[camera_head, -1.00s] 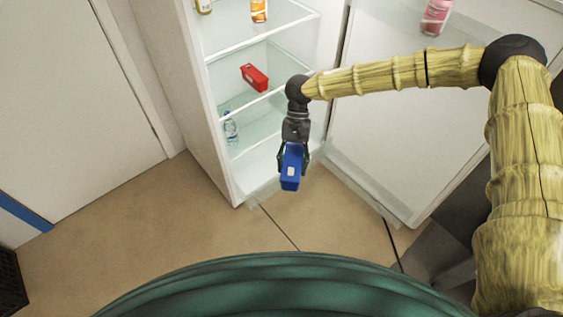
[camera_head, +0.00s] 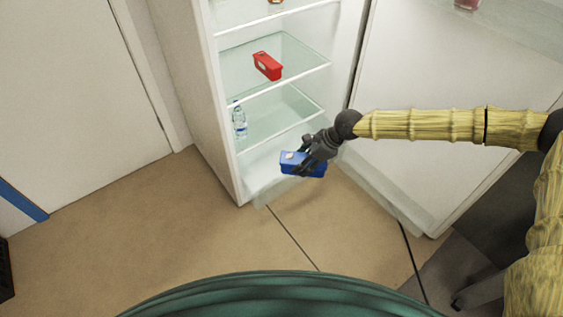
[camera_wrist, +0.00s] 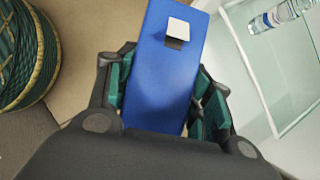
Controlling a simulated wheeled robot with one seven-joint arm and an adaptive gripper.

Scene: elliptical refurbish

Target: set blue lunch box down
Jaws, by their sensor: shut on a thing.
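The blue lunch box (camera_head: 303,164) is held in my gripper (camera_head: 308,160), in front of the open fridge near its lowest level. In the head view the box lies roughly level, its long side running left to right. In the wrist view the blue lunch box (camera_wrist: 165,70) sits between the two fingers of my gripper (camera_wrist: 162,95), which press on its sides. A pale tab or label shows on its face. The box appears in the air; its underside is hidden.
The fridge's glass shelves hold a red box (camera_head: 267,66) and, on a lower shelf, a clear bottle (camera_head: 239,121); the bottle also shows in the wrist view (camera_wrist: 280,14). The fridge door (camera_head: 430,150) stands open at right. The fridge bottom (camera_head: 262,174) looks clear. Tan floor lies in front.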

